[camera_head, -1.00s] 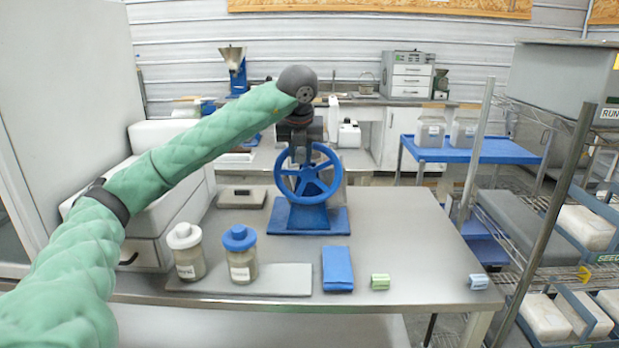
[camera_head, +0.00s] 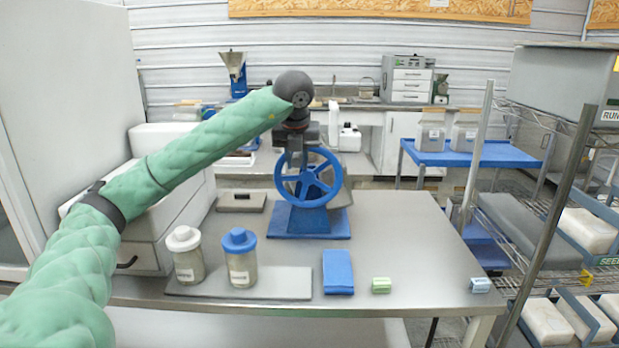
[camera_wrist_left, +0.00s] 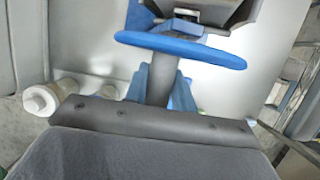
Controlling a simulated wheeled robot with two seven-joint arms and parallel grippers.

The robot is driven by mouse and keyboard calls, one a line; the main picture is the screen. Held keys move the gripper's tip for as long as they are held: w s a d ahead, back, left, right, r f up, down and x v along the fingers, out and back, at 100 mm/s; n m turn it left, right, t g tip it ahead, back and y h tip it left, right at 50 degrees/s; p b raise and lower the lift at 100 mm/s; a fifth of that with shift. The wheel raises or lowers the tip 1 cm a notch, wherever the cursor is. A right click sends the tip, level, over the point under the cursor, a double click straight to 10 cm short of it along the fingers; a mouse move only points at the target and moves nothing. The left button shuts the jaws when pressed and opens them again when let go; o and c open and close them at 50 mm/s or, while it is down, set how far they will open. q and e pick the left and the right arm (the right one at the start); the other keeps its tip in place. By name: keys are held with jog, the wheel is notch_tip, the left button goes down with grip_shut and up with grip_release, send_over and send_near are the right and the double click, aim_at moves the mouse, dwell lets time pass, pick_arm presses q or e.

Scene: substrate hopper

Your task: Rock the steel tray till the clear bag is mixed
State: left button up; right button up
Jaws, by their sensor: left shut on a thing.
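My left gripper (camera_head: 296,144) is at the top of a blue handwheel (camera_head: 279,182) and is shut on it, though its fingertips are partly hidden. The wheel stands upright on a blue stand with a flat blue base (camera_head: 318,228) on the grey table. In the left wrist view the wheel's rim (camera_wrist_left: 180,47) shows nearly edge-on. A grey part (camera_head: 342,199) shows behind the wheel's lower right; I cannot tell whether it is the steel tray. I can make out no clear bag. My right gripper does not show.
A white-lidded jar (camera_head: 188,262) and a blue-lidded jar (camera_head: 241,266) stand on a grey slab (camera_head: 285,284). A blue folded cloth (camera_head: 338,272), a green block (camera_head: 381,285) and a pale blue block (camera_head: 480,285) lie to the right.

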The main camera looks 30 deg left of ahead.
pick_arm(q)
jog(key=shift+w+d+r+p, duration=0.2)
jog(key=shift+w+d, duration=0.1)
jog(key=shift+d, duration=0.25)
jog(key=shift+w+d+r+p, duration=0.2)
jog(key=shift+w+d, duration=0.05)
jog(key=shift+d, duration=0.3)
jog(key=o, duration=1.8)
jog(key=shift+o, duration=0.2)
jog(key=shift+r, duration=0.15)
notch_tip(320, 180, up, 8)
jog(key=p, duration=0.5)
jog(key=shift+w+f, duration=0.15)
jog(key=shift+f, duration=0.05)
